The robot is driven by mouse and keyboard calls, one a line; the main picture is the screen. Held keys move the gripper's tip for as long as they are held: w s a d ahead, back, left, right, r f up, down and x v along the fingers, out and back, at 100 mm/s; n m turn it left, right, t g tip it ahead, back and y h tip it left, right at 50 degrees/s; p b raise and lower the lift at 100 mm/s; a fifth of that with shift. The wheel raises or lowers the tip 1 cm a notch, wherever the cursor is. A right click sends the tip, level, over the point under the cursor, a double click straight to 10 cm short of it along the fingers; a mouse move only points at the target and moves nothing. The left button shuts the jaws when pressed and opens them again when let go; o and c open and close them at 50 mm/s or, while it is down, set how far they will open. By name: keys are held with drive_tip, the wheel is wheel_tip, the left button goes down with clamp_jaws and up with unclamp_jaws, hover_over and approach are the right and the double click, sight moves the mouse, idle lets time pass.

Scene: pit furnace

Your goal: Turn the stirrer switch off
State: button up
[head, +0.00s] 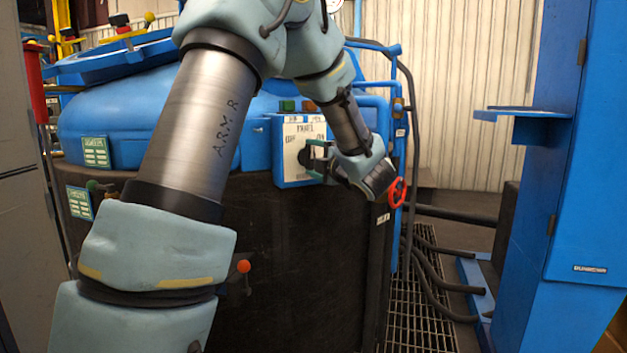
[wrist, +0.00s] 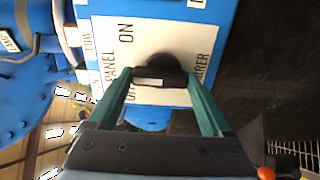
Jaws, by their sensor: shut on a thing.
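The stirrer switch is a black rotary knob (wrist: 160,66) with a pale mark on its handle. It sits on a white plate (wrist: 110,62) lettered PANEL, ON and STIRRER, seen turned sideways in the wrist view; other lettering is partly hidden by a finger. In the head view the knob (head: 305,157) is on the front of a blue control box (head: 289,173). My gripper (wrist: 160,78) has its green fingers on either side of the knob's handle and is shut on it. In the head view my gripper (head: 318,158) reaches the box from the right.
The box is fixed to a big blue and black furnace vessel (head: 125,95). A red handwheel (head: 397,192) is close beside my wrist. A blue cabinet with a shelf (head: 535,112) stands at right. Hoses cross the floor grating (head: 420,300).

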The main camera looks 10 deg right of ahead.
drive_tip(key=n+b, duration=0.2)
drive_tip(key=b, duration=0.2)
drive_tip(key=f+n+b, duration=0.1)
drive_tip(key=n+b, duration=0.2)
drive_tip(key=b, duration=0.2)
drive_tip(key=shift+n+b, duration=0.3)
drive_tip(key=n+b, duration=0.1)
drive_tip(key=b, duration=0.1)
drive_tip(key=n+b, duration=0.1)
drive_tip(key=b, duration=0.1)
drive_tip(key=shift+a+r+n, duration=0.1)
drive_tip(key=shift+r+n, duration=0.1)
drive_tip(key=shift+n, duration=0.1)
drive_tip(key=shift+r+n+b, duration=0.1)
drive_tip(key=shift+n+b, duration=0.4)
drive_tip(key=shift+b, duration=0.25)
drive_tip(key=shift+r, duration=0.15)
drive_tip(key=o, duration=1.2)
drive_tip(key=shift+c, duration=0.2)
drive_tip(key=p+v, duration=0.1)
drive_tip(key=v, duration=0.9)
drive_tip(key=shift+s+p, duration=0.3)
drive_tip(key=shift+s, duration=0.1)
